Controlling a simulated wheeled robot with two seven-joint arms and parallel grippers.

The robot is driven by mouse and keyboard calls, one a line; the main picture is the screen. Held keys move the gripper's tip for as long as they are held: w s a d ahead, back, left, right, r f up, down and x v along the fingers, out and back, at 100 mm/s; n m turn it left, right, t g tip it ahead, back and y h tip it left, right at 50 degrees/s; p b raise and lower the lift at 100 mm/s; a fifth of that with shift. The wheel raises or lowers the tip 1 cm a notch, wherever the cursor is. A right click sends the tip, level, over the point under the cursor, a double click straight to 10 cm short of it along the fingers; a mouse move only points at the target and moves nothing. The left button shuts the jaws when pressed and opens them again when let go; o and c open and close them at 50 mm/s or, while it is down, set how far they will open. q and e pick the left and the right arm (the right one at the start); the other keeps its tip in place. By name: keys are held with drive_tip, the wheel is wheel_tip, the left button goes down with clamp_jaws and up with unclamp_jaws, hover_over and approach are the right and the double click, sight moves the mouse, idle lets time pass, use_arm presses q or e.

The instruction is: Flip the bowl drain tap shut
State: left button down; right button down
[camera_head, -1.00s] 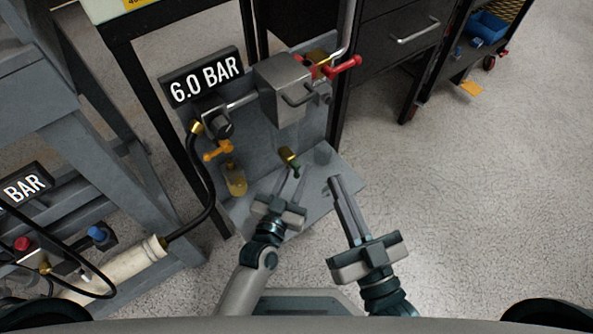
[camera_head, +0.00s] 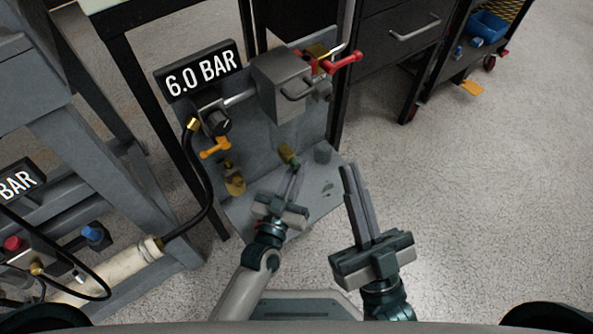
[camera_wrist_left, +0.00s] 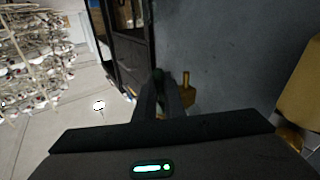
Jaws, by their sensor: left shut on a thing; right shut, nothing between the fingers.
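The drain tap has a small brass body (camera_head: 287,153) low on the grey back panel, below the grey block. My left gripper (camera_head: 296,170) reaches up to it, and its fingertips are at the tap. In the left wrist view the fingers (camera_wrist_left: 160,92) are closed on a small dark green piece, apparently the tap's lever, with brass (camera_wrist_left: 186,90) just to the right. The lever's exact angle is hidden by the fingers. An amber bowl (camera_head: 235,183) stands further left. My right gripper (camera_head: 351,168) is shut and empty, right of the tap and apart from it.
An orange handle (camera_head: 215,148) sits above the amber bowl. A grey block (camera_head: 281,87) with a red lever (camera_head: 345,61) is above the tap. A sign reads 6.0 BAR (camera_head: 200,73). A black hose (camera_head: 210,190) runs down at left.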

use_arm(q)
drive_tip(key=shift+s+f, duration=0.1)
drive_tip(key=shift+f, duration=0.2)
use_arm(e)
drive_tip(key=shift+s+r, duration=0.25)
drive_tip(key=shift+r, duration=0.05)
use_arm(q)
drive_tip(key=c, duration=1.8)
unclamp_jaws()
drive_tip(key=shift+c, duration=0.2)
drive_tip(key=shift+r, duration=0.1)
